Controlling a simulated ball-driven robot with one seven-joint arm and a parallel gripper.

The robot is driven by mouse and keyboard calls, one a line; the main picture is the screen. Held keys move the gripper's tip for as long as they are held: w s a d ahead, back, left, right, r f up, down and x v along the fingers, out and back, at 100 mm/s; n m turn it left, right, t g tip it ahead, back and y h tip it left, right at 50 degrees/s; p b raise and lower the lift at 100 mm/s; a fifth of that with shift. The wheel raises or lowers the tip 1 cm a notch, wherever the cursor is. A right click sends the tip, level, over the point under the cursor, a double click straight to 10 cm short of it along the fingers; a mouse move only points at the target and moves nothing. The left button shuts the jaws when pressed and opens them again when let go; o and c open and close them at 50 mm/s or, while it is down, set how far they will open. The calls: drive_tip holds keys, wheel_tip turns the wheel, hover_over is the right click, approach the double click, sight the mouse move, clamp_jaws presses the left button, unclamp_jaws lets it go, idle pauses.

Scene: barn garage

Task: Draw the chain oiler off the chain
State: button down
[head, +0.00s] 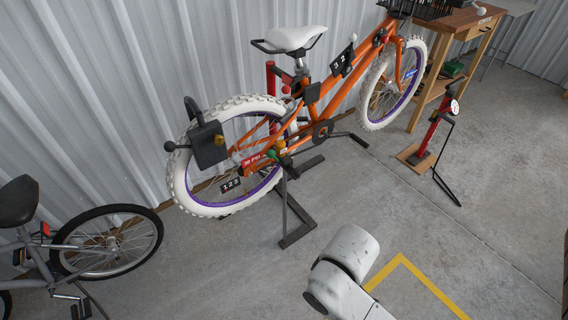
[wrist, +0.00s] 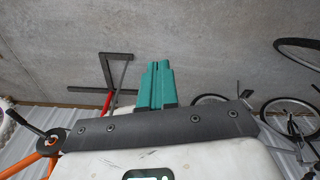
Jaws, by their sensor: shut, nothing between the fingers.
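An orange bicycle (head: 315,100) with white tyres stands on a dark work stand by the wall. Small red, green and yellow parts (head: 272,154) sit close together near its chain, between the rear wheel and the crank. The chain oiler may be among them, but they are too small to tell apart. My gripper (wrist: 156,84) shows in the wrist view with its teal fingers shut together and nothing between them. It is apart from the bicycle, whose orange frame (wrist: 35,160) shows at the lower left there. In the head view only my white arm shows, at the bottom.
A black lock-like box (head: 208,144) and a "123" tag (head: 231,185) are at the rear wheel. The stand's dark foot (head: 297,236) reaches forward. A grey bicycle (head: 80,250) is at left, a red pump (head: 434,130) and wooden bench (head: 470,45) at right. Floor in front is clear.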

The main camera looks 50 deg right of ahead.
sight(299, 175)
idle(0.3)
